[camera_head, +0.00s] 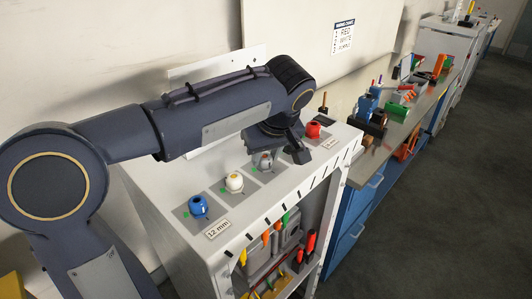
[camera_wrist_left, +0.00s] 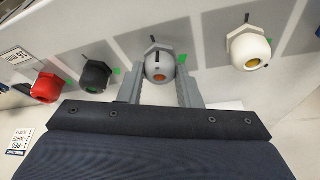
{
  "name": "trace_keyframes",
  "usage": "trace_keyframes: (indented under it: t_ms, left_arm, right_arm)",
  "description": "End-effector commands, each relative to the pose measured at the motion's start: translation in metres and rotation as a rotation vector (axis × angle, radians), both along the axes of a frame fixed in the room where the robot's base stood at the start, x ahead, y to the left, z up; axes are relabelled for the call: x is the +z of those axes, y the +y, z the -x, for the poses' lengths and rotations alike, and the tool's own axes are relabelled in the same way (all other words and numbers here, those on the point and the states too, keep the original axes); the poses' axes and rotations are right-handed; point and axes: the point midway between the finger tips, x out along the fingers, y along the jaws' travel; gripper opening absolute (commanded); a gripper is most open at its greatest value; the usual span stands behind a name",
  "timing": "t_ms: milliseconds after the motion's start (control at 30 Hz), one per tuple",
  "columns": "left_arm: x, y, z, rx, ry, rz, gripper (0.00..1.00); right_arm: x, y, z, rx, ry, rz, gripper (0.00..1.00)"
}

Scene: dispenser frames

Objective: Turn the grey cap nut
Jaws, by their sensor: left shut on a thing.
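The grey cap nut (camera_head: 263,161) sits on a grey square plate on top of the white cabinet, third in a row of cap nuts. In the left wrist view the grey cap nut (camera_wrist_left: 160,66) shows its rounded end with an orange-brown centre. My left gripper (camera_head: 272,149) reaches down over it from above. In the wrist view the fingers of my left gripper (camera_wrist_left: 160,80) stand on both sides of the nut, shut on it. The arm hides part of the nut in the head view. My right gripper is in neither view.
A blue cap nut (camera_head: 198,206) and a white one (camera_head: 234,182) stand nearer in the row. A red one (camera_head: 313,130) and a black one (camera_wrist_left: 96,76) stand on the other side. A wall and panel (camera_head: 290,40) rise behind the cabinet.

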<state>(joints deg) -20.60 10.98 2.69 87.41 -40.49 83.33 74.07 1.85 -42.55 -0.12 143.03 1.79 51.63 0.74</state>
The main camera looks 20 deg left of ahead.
Motion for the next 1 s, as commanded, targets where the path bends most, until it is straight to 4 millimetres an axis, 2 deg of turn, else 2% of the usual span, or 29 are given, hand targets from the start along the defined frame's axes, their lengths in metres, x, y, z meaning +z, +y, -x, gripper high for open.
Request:
trace_keyframes:
  t_ms: [200,233,400,733,1000]
  left_arm:
    - [0.0,0.0,0.0,-0.001,0.002,0.001,0.08]
    - [0.0,0.0,0.0,-0.001,0.002,0.001,0.34]
    - [0.0,0.0,0.0,-0.002,0.001,0.0,0.53]
    - [0.005,-0.002,0.001,-0.003,-0.001,0.001,0.53]
    - [0.045,-0.015,0.012,-0.005,-0.004,0.002,0.53]
  right_arm:
    - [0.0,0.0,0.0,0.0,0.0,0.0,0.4]
    - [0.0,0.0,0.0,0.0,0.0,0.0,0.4]
    - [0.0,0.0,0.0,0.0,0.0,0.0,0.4]
    - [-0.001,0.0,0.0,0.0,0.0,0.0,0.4]
    - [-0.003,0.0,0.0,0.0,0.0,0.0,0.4]
